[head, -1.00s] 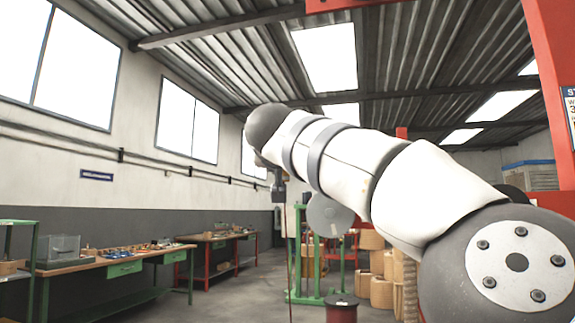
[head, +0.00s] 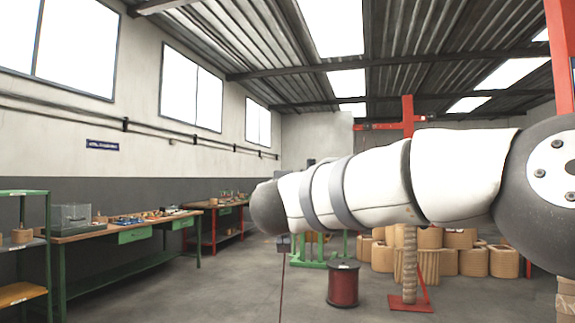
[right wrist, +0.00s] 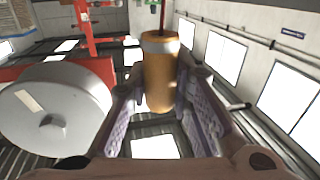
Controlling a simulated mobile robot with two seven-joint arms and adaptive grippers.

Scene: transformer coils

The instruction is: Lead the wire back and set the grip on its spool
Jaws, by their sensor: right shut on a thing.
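My right gripper (right wrist: 160,92) is shut on an orange-brown cylindrical grip (right wrist: 160,72) with a pale band. A thin dark red wire (right wrist: 163,15) runs from the grip's end in the right wrist view. In the head view the wire (head: 282,285) hangs down toward the floor left of the spool. The dark red spool (head: 343,287) with a dark top stands upright on the floor, apart from the gripper. My right arm hides most of the right gripper in the head view. My left gripper is not in view.
A workbench (head: 125,238) with small parts stands along the left wall, with a green shelf (head: 25,245) nearer. Tan coils (head: 458,262) stand behind the spool. A red-based post (head: 410,300) is right of it. Floor around the spool's front and left is clear.

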